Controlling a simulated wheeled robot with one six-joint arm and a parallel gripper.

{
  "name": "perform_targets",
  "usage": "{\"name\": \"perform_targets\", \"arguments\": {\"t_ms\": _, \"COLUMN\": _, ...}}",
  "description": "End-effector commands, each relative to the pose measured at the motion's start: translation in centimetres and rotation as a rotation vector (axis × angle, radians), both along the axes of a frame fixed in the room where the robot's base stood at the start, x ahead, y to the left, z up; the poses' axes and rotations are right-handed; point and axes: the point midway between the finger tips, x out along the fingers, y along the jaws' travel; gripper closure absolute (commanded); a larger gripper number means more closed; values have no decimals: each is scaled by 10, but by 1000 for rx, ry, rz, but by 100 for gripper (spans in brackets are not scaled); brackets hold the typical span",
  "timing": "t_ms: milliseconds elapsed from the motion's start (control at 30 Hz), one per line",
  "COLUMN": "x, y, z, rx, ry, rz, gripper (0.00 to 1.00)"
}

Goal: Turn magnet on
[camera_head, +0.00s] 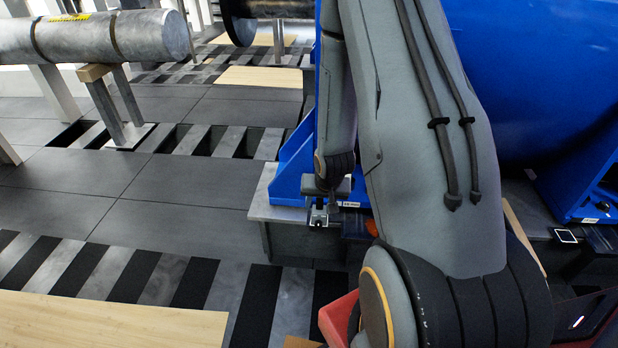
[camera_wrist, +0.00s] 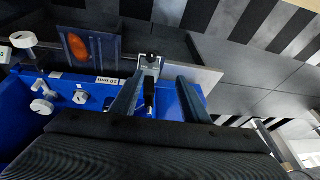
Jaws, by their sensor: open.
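A small silver metal device with a black upright lever or handle (camera_wrist: 149,92) sits at the edge of a blue base plate; I take it to be the magnet. Its silver body also shows in the head view (camera_head: 318,216), just below my gripper (camera_head: 328,196). In the wrist view my gripper (camera_wrist: 160,98) is open, with one finger on each side of the black handle. The handle lies nearer the left finger, and I cannot tell if they touch. Whether the magnet is on or off cannot be seen.
The blue machine base (camera_head: 292,165) rests on a grey metal block (camera_head: 262,205). A dark panel with an orange oval (camera_wrist: 78,47) and several white knobs (camera_wrist: 42,106) are close by. Open floor (camera_head: 165,190) lies between.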

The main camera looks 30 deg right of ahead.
Motion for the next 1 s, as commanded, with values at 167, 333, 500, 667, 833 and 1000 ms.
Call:
{"name": "perform_targets", "arguments": {"t_ms": 167, "x": -5, "y": 11, "z": 33, "rx": -12, "ry": 28, "rz": 37, "gripper": 58}}
{"name": "perform_targets", "arguments": {"t_ms": 333, "x": -12, "y": 22, "z": 61, "rx": -22, "ry": 56, "rz": 73, "gripper": 58}}
{"name": "perform_targets", "arguments": {"t_ms": 500, "x": -20, "y": 32, "z": 89, "rx": -30, "ry": 83, "rz": 108, "gripper": 58}}
{"name": "perform_targets", "arguments": {"t_ms": 667, "x": -30, "y": 43, "z": 114, "rx": -36, "ry": 111, "rz": 142, "gripper": 58}}
{"name": "perform_targets", "arguments": {"t_ms": 833, "x": -41, "y": 54, "z": 139, "rx": -40, "ry": 137, "rz": 175, "gripper": 58}}
{"name": "perform_targets", "arguments": {"t_ms": 1000, "x": -50, "y": 62, "z": 157, "rx": -44, "ry": 157, "rz": 202, "gripper": 58}}
